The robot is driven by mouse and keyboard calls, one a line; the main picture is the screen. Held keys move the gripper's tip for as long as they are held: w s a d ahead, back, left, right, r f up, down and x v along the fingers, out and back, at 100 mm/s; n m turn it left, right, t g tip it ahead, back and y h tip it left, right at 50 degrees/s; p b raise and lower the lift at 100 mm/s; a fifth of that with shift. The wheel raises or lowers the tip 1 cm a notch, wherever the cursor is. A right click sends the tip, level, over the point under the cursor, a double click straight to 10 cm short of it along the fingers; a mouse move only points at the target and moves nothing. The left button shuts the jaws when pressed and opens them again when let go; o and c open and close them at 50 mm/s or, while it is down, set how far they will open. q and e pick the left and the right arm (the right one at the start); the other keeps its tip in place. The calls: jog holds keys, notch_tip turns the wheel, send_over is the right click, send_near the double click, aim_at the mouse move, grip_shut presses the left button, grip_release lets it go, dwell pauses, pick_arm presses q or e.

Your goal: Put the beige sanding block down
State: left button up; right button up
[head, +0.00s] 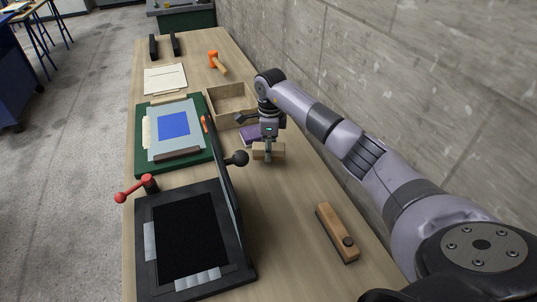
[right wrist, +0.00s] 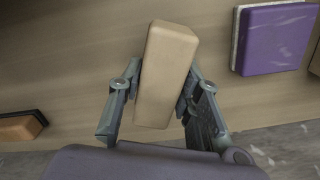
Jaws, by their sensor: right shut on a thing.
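The beige sanding block (head: 268,151) is held over the wooden bench (head: 285,215), close to its top. I cannot tell whether it touches the bench. My right gripper (head: 268,146) is shut on it from above. In the right wrist view, the block (right wrist: 166,75) sits between the two fingers (right wrist: 160,100), slightly tilted. My left gripper is not in view.
A purple block (head: 251,134) lies just behind, before an open wooden tray (head: 233,121). A hinged black frame (head: 150,268) stands front left, its raised lid and knob (head: 237,158) near the gripper. A wooden tool (head: 336,231) lies front right. The bench between is clear.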

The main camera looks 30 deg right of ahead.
notch_tip(320, 180, down, 2)
jog(key=shift+f, duration=0.35)
jog(key=shift+f, duration=0.15)
jog(key=o, duration=1.2)
